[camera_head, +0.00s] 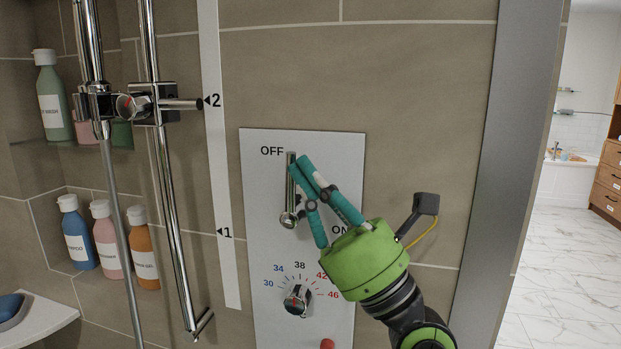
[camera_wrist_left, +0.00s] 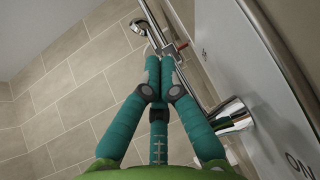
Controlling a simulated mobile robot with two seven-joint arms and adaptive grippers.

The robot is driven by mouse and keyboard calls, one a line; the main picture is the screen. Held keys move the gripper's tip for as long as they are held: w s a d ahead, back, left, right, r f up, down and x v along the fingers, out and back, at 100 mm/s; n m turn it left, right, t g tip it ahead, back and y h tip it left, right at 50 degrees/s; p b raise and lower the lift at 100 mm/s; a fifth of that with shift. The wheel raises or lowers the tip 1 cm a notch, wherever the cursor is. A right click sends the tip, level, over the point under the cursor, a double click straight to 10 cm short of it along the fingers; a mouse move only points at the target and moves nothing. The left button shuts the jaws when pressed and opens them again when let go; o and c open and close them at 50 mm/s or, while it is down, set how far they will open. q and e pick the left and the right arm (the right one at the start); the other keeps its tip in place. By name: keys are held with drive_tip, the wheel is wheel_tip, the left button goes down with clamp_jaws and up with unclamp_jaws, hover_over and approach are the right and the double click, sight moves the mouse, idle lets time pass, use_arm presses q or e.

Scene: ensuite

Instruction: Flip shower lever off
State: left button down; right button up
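The chrome shower lever (camera_head: 289,219) is on a white panel (camera_head: 262,240) marked OFF at the top and ON at the right. Its bar points up toward OFF. My left gripper (camera_head: 301,166) has a green body and teal fingers. Its fingertips are close together, just right of the lever's upper part; I cannot tell if they touch it. In the left wrist view the fingertips (camera_wrist_left: 159,72) meet with nothing seen between them. A chrome fitting (camera_wrist_left: 232,116) and the panel's ON mark show at their right. My right gripper is not seen.
A temperature dial (camera_head: 297,300) sits low on the panel. Chrome shower rails (camera_head: 165,190) stand left. Bottles (camera_head: 106,240) fill wall niches at far left. A grey wall edge (camera_head: 515,150) is at right, with open tiled floor (camera_head: 565,260) beyond. A small red tip shows at the bottom edge.

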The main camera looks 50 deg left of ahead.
use_arm(q)
drive_tip(key=v, duration=0.7)
drive_tip(key=shift+d+f, duration=0.2)
drive_tip(key=shift+w, duration=0.1)
